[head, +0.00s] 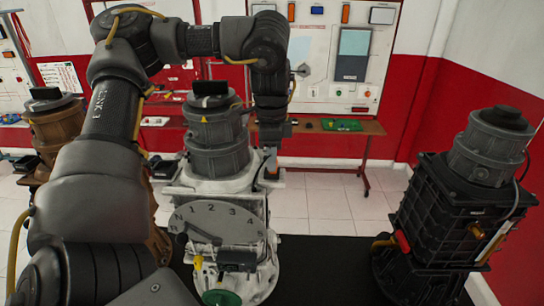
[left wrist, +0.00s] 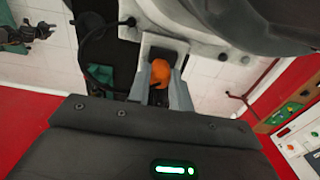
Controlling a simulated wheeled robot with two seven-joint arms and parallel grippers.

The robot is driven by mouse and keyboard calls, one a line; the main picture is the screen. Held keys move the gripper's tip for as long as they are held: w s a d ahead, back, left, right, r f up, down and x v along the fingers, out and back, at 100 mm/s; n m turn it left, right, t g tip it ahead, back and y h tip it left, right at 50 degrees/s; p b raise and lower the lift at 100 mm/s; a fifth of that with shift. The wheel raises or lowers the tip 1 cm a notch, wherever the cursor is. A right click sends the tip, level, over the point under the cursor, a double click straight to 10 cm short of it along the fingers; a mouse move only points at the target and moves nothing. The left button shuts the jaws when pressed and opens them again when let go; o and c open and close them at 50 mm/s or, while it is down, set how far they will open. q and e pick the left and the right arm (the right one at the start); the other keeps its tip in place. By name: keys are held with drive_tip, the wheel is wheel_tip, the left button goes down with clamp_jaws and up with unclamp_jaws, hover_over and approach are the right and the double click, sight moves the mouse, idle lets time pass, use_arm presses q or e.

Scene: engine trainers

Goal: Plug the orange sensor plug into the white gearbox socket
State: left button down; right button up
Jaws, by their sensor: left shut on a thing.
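The white gearbox (head: 222,185) stands in the middle of the head view, with a grey housing on top and a numbered dial in front. My left gripper (head: 269,163) reaches down at its right side. In the left wrist view, the gripper's fingers (left wrist: 161,88) are shut on the orange sensor plug (left wrist: 160,72). The plug's far end is right at a dark opening in a white block, the gearbox socket (left wrist: 168,50). I cannot tell whether it is touching or inside. The plug is hidden in the head view. My right gripper is not in view.
A black gearbox (head: 450,215) stands at the right, and a brown one (head: 58,125) at the left. A bench with a green mat (head: 341,124) is behind. A dark cable (left wrist: 98,70) hangs beside the socket. A dark mechanical part (left wrist: 28,30), unidentified, shows at the upper left.

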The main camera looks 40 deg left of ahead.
use_arm(q)
drive_tip(key=shift+s+f, duration=0.2)
drive_tip(key=shift+f, duration=0.25)
drive_tip(key=c, duration=1.6)
unclamp_jaws()
drive_tip(key=o, duration=0.4)
drive_tip(key=shift+w, duration=0.15)
drive_tip(key=shift+r, duration=0.15)
drive_tip(key=shift+w+r, duration=0.1)
drive_tip(key=shift+r, duration=0.2)
wheel_tip(320, 180, up, 10)
drive_tip(key=shift+r+b, duration=0.1)
drive_tip(key=shift+b, duration=0.4)
drive_tip(key=shift+a, duration=0.1)
